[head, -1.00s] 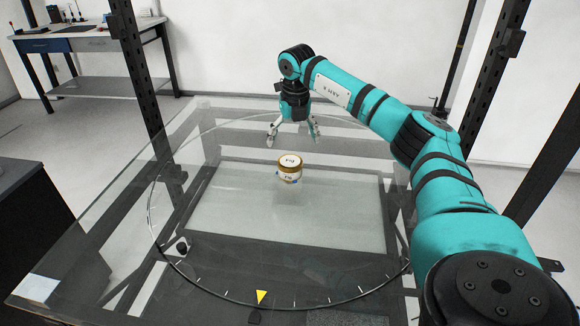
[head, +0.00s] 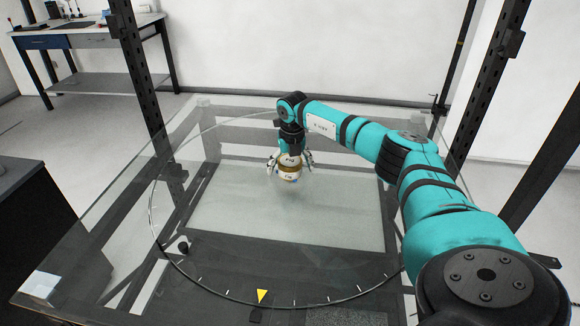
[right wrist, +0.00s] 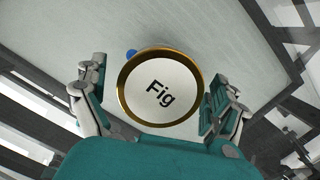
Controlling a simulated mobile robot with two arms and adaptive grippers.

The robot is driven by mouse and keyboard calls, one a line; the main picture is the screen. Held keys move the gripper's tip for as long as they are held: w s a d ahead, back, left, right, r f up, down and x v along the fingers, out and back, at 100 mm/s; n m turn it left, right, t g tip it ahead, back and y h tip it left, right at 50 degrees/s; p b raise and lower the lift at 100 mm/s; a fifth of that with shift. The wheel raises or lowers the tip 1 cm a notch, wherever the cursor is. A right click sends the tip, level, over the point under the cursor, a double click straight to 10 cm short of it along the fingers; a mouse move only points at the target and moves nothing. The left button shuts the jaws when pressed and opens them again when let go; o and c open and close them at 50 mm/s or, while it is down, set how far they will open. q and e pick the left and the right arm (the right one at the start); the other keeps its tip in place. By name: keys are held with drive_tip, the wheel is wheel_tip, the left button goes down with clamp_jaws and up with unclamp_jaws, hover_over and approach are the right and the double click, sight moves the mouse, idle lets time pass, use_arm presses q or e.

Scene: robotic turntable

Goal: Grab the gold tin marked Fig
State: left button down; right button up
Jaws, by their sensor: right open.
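The gold tin (head: 289,172) stands upright on the glass turntable, with a gold rim and a pale label. In the right wrist view the white lid of the tin (right wrist: 160,91) reads "Fig". My right gripper (head: 290,168) is right at the tin, just behind and above it in the head view. In the right wrist view the right gripper (right wrist: 158,108) is open, with one finger on each side of the tin and a gap on both sides. My left gripper is in neither view.
The glass table (head: 100,225) carries a ring with tick marks and a yellow triangle marker (head: 262,296) at the front. A small black knob (head: 183,247) sits at the ring's left. Dark upright posts (head: 140,80) flank the table. The glass around the tin is clear.

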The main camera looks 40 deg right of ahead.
drive_tip(key=c, duration=1.4)
drive_tip(key=shift+r, duration=0.15)
